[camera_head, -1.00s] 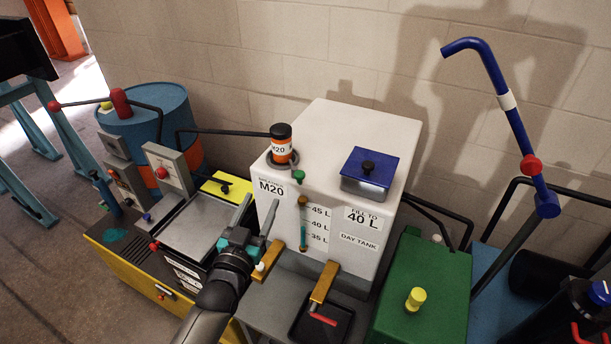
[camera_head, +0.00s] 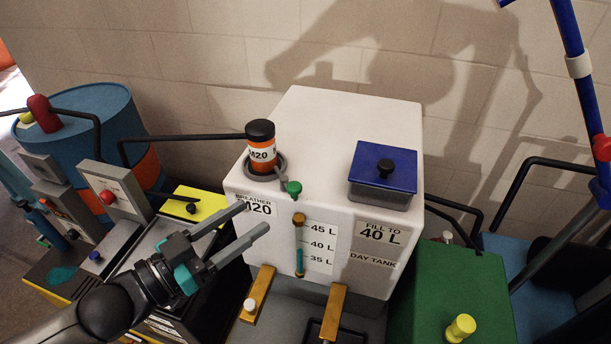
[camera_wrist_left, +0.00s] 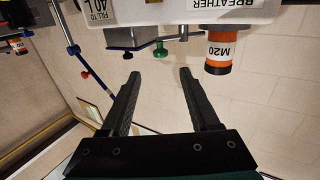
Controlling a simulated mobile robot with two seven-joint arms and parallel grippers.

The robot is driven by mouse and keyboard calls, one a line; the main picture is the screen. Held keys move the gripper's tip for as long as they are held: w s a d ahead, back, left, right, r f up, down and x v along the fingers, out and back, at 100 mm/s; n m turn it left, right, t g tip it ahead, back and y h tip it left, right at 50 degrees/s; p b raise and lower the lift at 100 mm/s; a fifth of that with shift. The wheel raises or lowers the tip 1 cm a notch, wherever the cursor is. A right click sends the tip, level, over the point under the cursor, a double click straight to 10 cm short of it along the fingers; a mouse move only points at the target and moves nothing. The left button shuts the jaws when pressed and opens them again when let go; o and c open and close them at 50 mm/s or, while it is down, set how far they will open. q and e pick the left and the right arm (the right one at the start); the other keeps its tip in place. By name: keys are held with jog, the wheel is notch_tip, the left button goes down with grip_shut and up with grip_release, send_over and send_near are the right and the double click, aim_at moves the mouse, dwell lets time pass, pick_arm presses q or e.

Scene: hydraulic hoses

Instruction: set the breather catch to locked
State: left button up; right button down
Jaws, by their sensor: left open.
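The breather (camera_head: 262,150) is an orange canister with a black cap and an M20 label, upright on the white day tank (camera_head: 330,125). A green knob (camera_head: 293,188), which looks like the breather catch, sits at the tank's top front edge beside the breather's base. My left gripper (camera_head: 254,218) is open and empty in front of the tank, below and left of the green knob. In the left wrist view, which is upside down, the green knob (camera_wrist_left: 161,48) shows beyond and between the open fingers, and the breather (camera_wrist_left: 219,52) is to the right. My right gripper is not in view.
A blue-lidded filler box (camera_head: 384,172) stands on the tank's right. A black pipe (camera_head: 185,138) runs behind, left of the breather. A green box (camera_head: 455,285) stands right.

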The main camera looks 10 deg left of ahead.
aim_at(285, 181)
pick_arm(q)
jog(key=shift+x, duration=7.2)
jog(key=shift+a, duration=0.1)
grip_shut()
